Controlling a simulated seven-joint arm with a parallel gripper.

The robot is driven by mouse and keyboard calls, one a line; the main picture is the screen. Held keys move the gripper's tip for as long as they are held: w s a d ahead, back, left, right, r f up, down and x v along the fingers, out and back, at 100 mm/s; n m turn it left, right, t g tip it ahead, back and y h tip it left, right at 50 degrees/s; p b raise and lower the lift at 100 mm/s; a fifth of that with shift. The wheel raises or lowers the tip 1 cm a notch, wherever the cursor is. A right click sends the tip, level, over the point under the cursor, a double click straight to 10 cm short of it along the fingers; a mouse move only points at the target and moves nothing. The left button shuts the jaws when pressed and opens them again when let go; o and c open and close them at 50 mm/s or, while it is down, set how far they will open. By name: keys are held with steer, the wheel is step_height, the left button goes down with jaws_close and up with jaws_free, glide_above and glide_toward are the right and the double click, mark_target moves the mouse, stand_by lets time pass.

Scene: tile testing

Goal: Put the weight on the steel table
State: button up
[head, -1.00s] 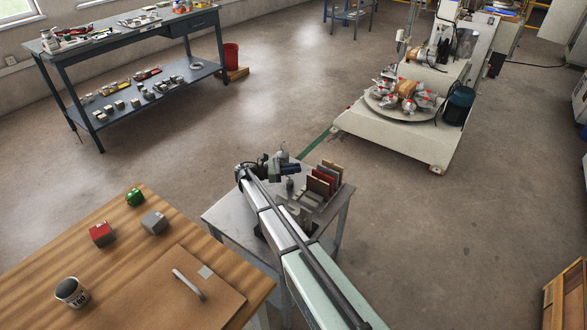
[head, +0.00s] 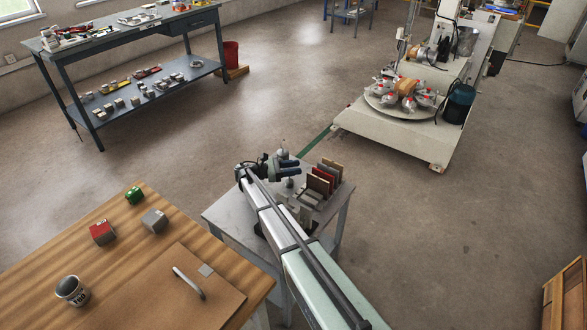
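The steel table (head: 222,212) is the small grey table in the middle, beside the wooden bench. My arm reaches over it from the lower right. My gripper (head: 291,164) is low over the table's far part. A small grey metal piece that looks like a weight (head: 288,183) shows just below the gripper. Another small grey piece (head: 283,153) shows just beyond it. My wrist and gripper partly cover both, so I cannot tell whether either is held or stands on the table. The fingertips are too small and dark to tell open from shut.
Upright tile samples (head: 320,181) stand at the steel table's right side. The wooden bench (head: 60,240) at lower left bears a green block (head: 134,196), a red block (head: 103,232), a grey block (head: 154,221) and a mug (head: 72,291). A turntable machine (head: 400,120) stands behind.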

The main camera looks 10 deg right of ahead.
steer(key=a, duration=1.3)
steer(key=shift+a, duration=0.35)
